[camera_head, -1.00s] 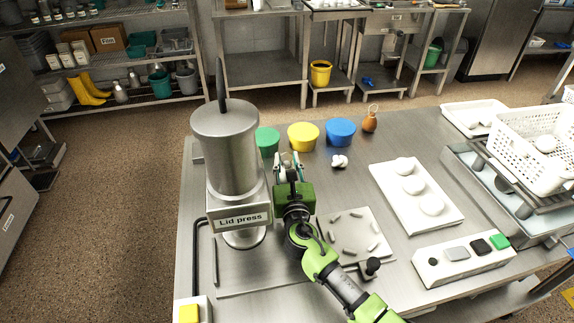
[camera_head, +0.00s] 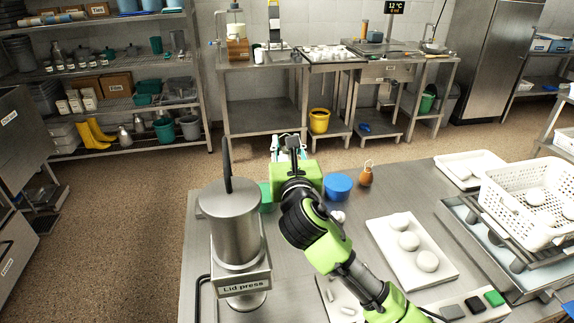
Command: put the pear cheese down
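The pear cheese (camera_head: 366,176) is a small orange-brown pear shape with a string loop on top. It stands at the far edge of the steel table, just right of a blue tub (camera_head: 338,186). My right gripper (camera_head: 289,146) is raised over the far side of the table, left of the pear cheese and apart from it. Its fingertips look spread, with nothing visible between them. The gripper's body hides the yellow tub and part of a green tub (camera_head: 266,198). My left gripper is not in view.
The lid press (camera_head: 235,230) stands at the left. A small white knotted piece (camera_head: 338,216) is partly behind my arm. A white tray (camera_head: 418,266) with white balls lies at the right, beside a white perforated basket (camera_head: 520,215). A white tray (camera_head: 465,172) lies at the far right.

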